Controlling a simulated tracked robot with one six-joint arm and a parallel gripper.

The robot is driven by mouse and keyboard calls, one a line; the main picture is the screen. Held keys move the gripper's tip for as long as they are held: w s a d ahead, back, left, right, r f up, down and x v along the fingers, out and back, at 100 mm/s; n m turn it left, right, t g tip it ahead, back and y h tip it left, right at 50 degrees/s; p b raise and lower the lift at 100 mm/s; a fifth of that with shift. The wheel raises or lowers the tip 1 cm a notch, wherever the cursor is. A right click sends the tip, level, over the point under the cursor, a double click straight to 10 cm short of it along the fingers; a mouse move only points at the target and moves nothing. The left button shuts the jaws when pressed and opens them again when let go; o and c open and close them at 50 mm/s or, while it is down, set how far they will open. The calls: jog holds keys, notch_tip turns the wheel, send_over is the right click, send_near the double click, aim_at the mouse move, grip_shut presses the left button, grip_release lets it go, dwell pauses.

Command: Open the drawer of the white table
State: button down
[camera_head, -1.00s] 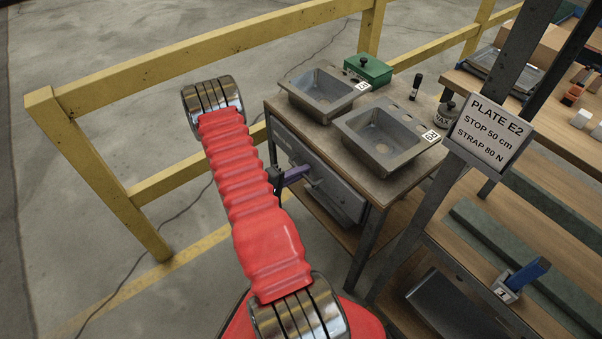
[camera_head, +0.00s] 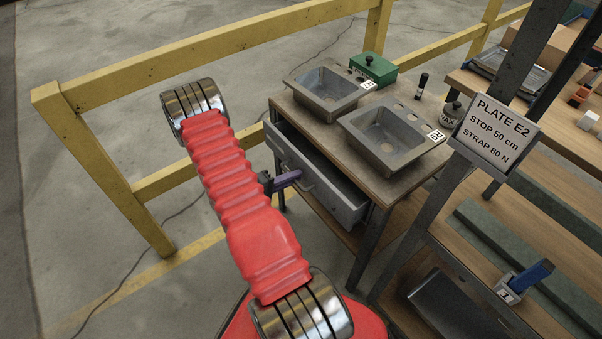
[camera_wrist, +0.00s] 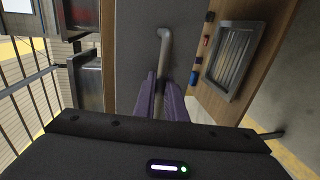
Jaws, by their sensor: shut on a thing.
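The table (camera_head: 392,182) has a worn brown top and dark legs; it does not look white. Its grey drawer (camera_head: 345,200) stands partly open, with a dark gap showing behind the front. The drawer's bar handle (camera_head: 307,184) is on the front; it also shows in the wrist view (camera_wrist: 165,42). My gripper (camera_head: 292,178) has purple fingers shut on the handle, and in the wrist view the fingers (camera_wrist: 160,92) flank the bar. My red arm hides part of the area left of the drawer.
Two grey sinks (camera_head: 395,137) and a green box (camera_head: 373,70) are on the table top. A yellow railing (camera_head: 205,48) runs behind and left of my arm. A post with a sign plate (camera_head: 497,131) stands at the right. Open floor lies to the left.

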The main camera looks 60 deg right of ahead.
jog(key=f+v, duration=0.2)
jog(key=v, duration=0.6)
jog(key=f+v, duration=0.2)
jog(key=v, duration=0.7)
jog(key=shift+w+a, duration=0.3)
jog(key=shift+a, duration=0.4)
jog(key=c, duration=2.2)
grip_release()
jog(key=shift+o, duration=0.5)
jog(key=v, duration=1.3)
jog(key=shift+w+a, duration=0.25)
jog(key=shift+a, duration=0.1)
jog(key=shift+f, duration=0.1)
